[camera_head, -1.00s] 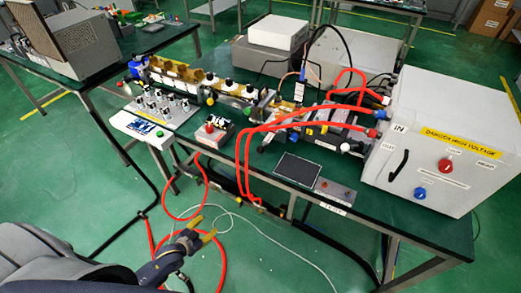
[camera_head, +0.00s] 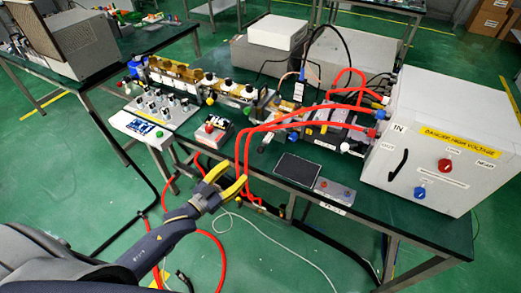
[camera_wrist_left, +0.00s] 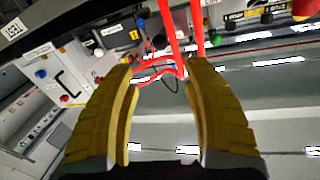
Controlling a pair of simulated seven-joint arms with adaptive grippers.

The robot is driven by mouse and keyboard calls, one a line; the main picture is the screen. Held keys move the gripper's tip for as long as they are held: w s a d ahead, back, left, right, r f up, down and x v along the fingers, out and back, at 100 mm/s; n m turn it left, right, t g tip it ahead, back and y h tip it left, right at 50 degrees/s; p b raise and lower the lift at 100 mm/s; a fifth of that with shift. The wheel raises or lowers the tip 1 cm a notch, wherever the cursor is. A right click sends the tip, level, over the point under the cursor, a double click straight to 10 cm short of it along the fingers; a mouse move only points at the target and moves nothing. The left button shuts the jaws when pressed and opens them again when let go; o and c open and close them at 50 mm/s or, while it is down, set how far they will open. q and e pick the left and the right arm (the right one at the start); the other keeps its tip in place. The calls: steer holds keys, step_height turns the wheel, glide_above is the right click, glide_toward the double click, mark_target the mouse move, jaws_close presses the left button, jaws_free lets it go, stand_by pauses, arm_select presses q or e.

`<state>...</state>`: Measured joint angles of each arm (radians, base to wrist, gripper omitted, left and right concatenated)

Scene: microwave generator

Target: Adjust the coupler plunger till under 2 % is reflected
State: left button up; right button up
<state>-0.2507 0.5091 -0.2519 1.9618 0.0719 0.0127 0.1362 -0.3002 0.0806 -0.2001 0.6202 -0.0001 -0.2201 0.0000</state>
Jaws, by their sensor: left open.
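A row of brass and dark waveguide parts (camera_head: 197,82) with several knobs lies along the back of the green bench. I cannot tell for sure which part is the coupler plunger. A white panel with a small blue and white display (camera_head: 148,128) sits at the bench's left front; its reading is too small to make out. My left gripper (camera_head: 232,177) is open and empty in front of the bench's front edge, apart from the waveguide parts. Its two yellow fingers also show in the left wrist view (camera_wrist_left: 162,78), with nothing between them. My right gripper is not in view.
Red hoses (camera_head: 290,125) arch over the bench and hang at its front, close to my left gripper; they also show in the left wrist view (camera_wrist_left: 168,30). A large white high-voltage cabinet (camera_head: 430,150) stands at the right. A dark flat screen (camera_head: 296,169) lies near the front edge.

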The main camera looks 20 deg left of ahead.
mark_target(261, 150)
arm_select(q)
steer(key=x, duration=1.4)
steer(key=shift+w, duration=0.1)
jaws_close()
steer(key=shift+f, duration=0.1)
